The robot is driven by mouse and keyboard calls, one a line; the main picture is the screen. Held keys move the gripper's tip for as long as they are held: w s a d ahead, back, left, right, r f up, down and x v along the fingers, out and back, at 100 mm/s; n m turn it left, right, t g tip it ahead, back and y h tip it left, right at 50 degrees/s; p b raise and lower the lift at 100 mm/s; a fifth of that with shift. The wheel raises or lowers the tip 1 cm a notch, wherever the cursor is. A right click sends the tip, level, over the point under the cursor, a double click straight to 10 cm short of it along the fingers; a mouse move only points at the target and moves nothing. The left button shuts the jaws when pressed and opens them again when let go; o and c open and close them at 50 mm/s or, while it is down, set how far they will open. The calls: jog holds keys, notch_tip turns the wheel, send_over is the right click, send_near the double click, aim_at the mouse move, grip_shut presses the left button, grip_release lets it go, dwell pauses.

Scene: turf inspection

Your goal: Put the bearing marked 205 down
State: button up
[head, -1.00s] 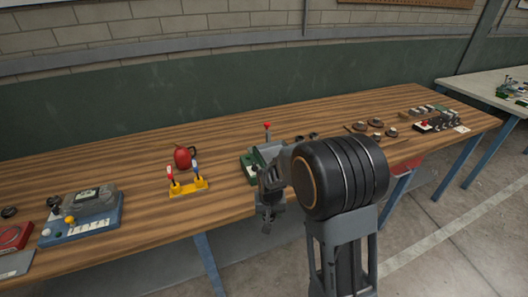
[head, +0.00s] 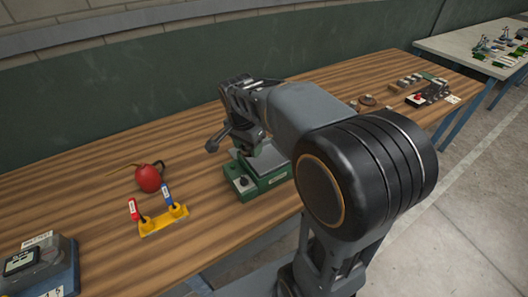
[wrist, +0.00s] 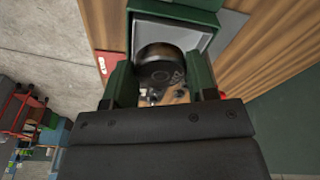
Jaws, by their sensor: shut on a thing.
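My gripper (wrist: 160,80) is shut on a dark round piece, the bearing (wrist: 158,66), which sits between its two green fingers in the wrist view. Its marking cannot be read. In the head view my gripper (head: 245,128) is above a green fixture (head: 268,184) on the wooden bench, and the bearing is not clearly seen there. A pale grey tray-like surface (wrist: 213,40) of the fixture shows behind the bearing in the wrist view. Whether the bearing touches it cannot be told.
A red oil can (head: 149,178) and a yellow stand (head: 162,222) with red- and blue-tagged handles stand left of the fixture on the bench (head: 90,185). A blue-grey instrument (head: 38,268) is at lower left. Small parts (head: 368,101) lie at the right. Bare wood lies between.

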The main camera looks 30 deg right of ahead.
send_over(266, 160)
jog(key=a, duration=0.2)
jog(key=f, duration=0.5)
jog(key=shift+s+d+f+p, duration=0.25)
jog(key=shift+s+f+p, duration=0.05)
jog(key=shift+s+f, duration=0.1)
jog(key=shift+w+d+f, duration=0.2)
jog(key=shift+d+f, duration=0.2)
jog(key=shift+f, duration=0.15)
jog(key=f, duration=0.3)
jog(key=shift+w+d, duration=0.15)
jog(key=shift+d, duration=0.1)
jog(key=shift+f, duration=0.3)
jog(key=shift+f, duration=0.2)
jog(key=o, duration=1)
